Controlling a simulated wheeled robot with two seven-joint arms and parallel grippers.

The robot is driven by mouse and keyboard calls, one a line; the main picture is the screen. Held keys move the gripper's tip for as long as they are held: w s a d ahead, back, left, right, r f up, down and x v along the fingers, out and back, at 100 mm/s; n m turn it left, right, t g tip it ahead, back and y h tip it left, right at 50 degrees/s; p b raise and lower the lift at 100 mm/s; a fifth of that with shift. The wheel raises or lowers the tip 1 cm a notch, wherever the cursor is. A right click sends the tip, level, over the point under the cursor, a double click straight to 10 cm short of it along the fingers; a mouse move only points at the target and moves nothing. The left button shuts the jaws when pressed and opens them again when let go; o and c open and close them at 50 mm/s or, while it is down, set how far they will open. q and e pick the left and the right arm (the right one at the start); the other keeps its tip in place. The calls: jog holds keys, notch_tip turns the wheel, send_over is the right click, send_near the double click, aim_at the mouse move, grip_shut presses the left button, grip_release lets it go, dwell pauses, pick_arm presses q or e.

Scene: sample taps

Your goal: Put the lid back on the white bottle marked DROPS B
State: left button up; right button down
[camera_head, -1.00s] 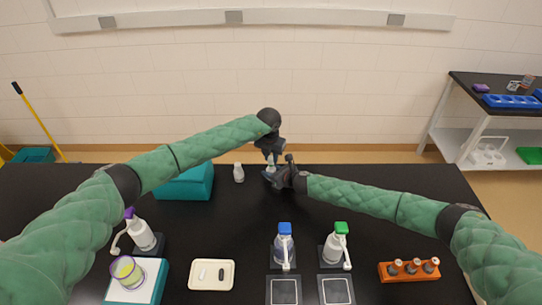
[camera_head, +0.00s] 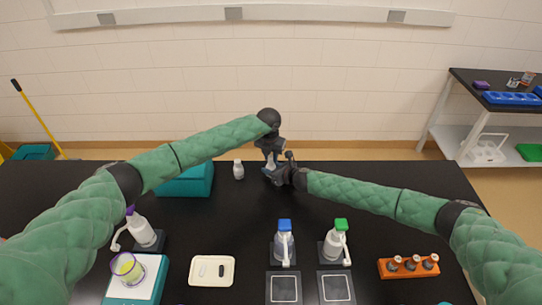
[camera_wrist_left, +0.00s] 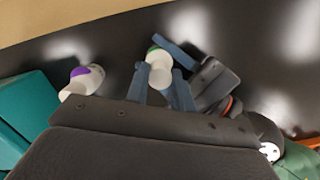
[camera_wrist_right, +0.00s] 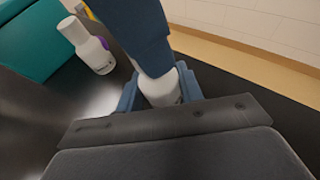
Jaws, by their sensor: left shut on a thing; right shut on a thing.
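In the head view my left gripper (camera_head: 271,157) and right gripper (camera_head: 272,172) meet over the back middle of the black bench. My right gripper (camera_wrist_right: 155,92) is shut around a white bottle (camera_wrist_right: 162,90). The left wrist view shows a green band on this bottle (camera_wrist_left: 155,52); its label cannot be read. My left gripper (camera_wrist_left: 160,88) comes from above, shut on the small white lid (camera_wrist_left: 161,77), in line with the bottle's top. Whether the lid touches the neck is hidden by the fingers. A similar white bottle with a purple band (camera_wrist_left: 84,80) stands apart, lidded; it is also in the head view (camera_head: 239,170).
A teal box (camera_head: 184,181) stands left of the purple-banded bottle. Nearer are pump bottles with blue (camera_head: 284,241) and green (camera_head: 336,241) tops, a cream tray (camera_head: 212,284) and an orange vial rack (camera_head: 409,276). The bench right of my grippers is clear behind my right arm.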

pick_arm(q)
jog(key=shift+f, duration=0.45)
jog(key=m, duration=0.4)
jog(key=shift+w, duration=0.1)
jog(key=m, duration=0.5)
jog(key=shift+m+g+h, duration=0.3)
jog(key=shift+h, duration=0.1)
jog(key=m, duration=0.5)
jog(key=shift+g, duration=0.4)
jog(key=m, duration=0.5)
jog(key=shift+w+a+m+g, duration=0.1)
jog(key=shift+m+g, duration=0.2)
jog(key=m, duration=0.5)
jog(key=shift+m+y, duration=0.4)
jog(key=m, duration=0.6)
jog(key=shift+w+g+y, duration=0.1)
jog(key=shift+g+y, duration=0.2)
jog(key=shift+y, duration=0.1)
